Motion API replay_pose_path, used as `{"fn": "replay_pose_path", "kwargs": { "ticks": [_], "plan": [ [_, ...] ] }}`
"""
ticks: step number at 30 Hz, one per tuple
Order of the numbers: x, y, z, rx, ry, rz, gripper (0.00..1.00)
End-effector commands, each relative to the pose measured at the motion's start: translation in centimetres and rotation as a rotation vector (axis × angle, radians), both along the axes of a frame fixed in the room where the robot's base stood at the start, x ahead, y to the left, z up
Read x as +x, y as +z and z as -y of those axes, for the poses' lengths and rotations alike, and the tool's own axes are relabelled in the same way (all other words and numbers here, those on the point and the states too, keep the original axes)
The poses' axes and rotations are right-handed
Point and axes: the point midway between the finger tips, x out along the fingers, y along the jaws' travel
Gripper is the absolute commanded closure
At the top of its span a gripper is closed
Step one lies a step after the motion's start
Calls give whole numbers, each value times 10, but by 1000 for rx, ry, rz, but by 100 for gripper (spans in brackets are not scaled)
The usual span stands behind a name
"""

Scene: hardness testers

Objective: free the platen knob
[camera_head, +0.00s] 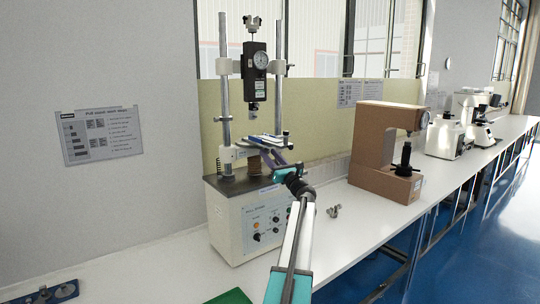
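The test stand (235,220) is a pale box with two upright columns, a black dial gauge head (255,75) and a control panel. A small flat platen (262,139) sits between the columns, below the gauge. My gripper (268,156) is at the end of the teal and white arm, just under and in front of the platen. It looks close to the stand's centre, but contact cannot be told. Its fingers are small and dark, and their opening is unclear. I cannot pick out the platen knob; my gripper covers part of that area.
A brown hardness tester (385,150) stands to the right on the white bench (400,215), with small metal parts (334,211) in front of it. White instruments (446,135) stand farther along.

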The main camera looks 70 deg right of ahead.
Motion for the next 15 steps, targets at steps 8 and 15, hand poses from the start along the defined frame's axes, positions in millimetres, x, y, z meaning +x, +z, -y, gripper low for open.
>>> {"fn": "replay_pose_path", "kwargs": {
  "ticks": [8,15],
  "plan": [
    [2,0,0,0,1,0,62],
    [2,0,0,0,1,0,96]
  ]
}}
